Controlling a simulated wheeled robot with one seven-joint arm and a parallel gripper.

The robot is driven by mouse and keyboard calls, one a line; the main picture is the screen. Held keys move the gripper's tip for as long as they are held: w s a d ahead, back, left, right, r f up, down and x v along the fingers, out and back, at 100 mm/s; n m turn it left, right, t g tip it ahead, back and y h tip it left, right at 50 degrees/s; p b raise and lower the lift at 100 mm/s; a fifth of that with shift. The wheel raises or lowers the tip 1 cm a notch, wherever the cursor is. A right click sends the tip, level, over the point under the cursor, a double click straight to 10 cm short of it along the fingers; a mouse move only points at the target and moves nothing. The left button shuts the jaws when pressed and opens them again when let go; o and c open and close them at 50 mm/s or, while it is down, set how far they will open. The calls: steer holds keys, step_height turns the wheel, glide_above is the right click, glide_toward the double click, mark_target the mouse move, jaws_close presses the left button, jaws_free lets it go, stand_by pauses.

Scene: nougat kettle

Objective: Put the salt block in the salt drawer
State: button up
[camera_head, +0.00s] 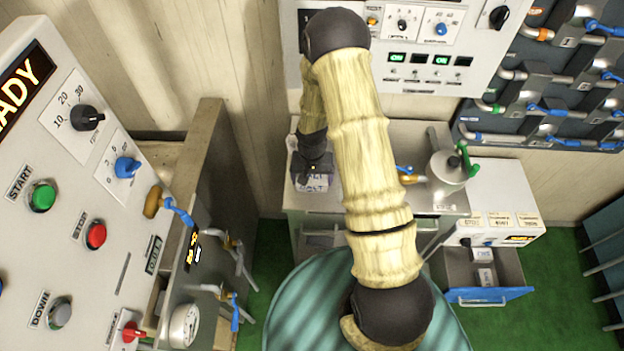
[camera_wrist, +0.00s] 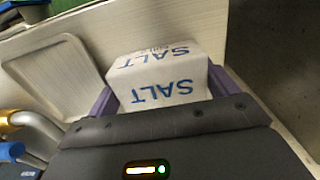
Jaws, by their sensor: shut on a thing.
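The salt block is a white block with blue SALT lettering, seen in the head view (camera_head: 314,184) and large in the wrist view (camera_wrist: 160,72). My gripper (camera_head: 312,168) is shut on it, with a purple finger on each side in the wrist view (camera_wrist: 163,88). They are over the left part of the grey counter; I cannot tell whether the block touches it. An open drawer with a blue front (camera_head: 490,296) is at the lower right, under a white cabinet (camera_head: 497,205). It holds small white labelled blocks. Its own label is too small to read.
A metal kettle with a green handle (camera_head: 446,170) stands on the counter (camera_head: 400,140) between my gripper and the open drawer. A control panel (camera_head: 70,180) and a brown partition (camera_head: 212,170) are at left. Pipes with blue levers (camera_head: 560,90) are at upper right.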

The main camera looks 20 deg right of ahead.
mark_target(312, 176)
steer(key=shift+r, duration=0.1)
step_height(312, 176, up, 10)
steer(key=shift+f+b, duration=0.1)
steer(key=shift+b, duration=1.05)
steer(key=shift+w+p, duration=0.1)
steer(key=shift+p, duration=0.75)
steer(key=n+p, duration=0.1)
steer(key=p, duration=0.2)
steer(key=shift+w+d, duration=0.1)
steer(key=shift+d, duration=0.05)
steer(key=f+n+p, duration=0.1)
steer(key=p, duration=0.2)
steer(key=shift+n, duration=0.3)
steer(key=shift+f+n+p, duration=0.4)
steer(key=shift+f+p, duration=0.1)
steer(key=shift+p, duration=0.55)
steer(key=shift+f, duration=0.35)
steer(key=shift+s, duration=0.2)
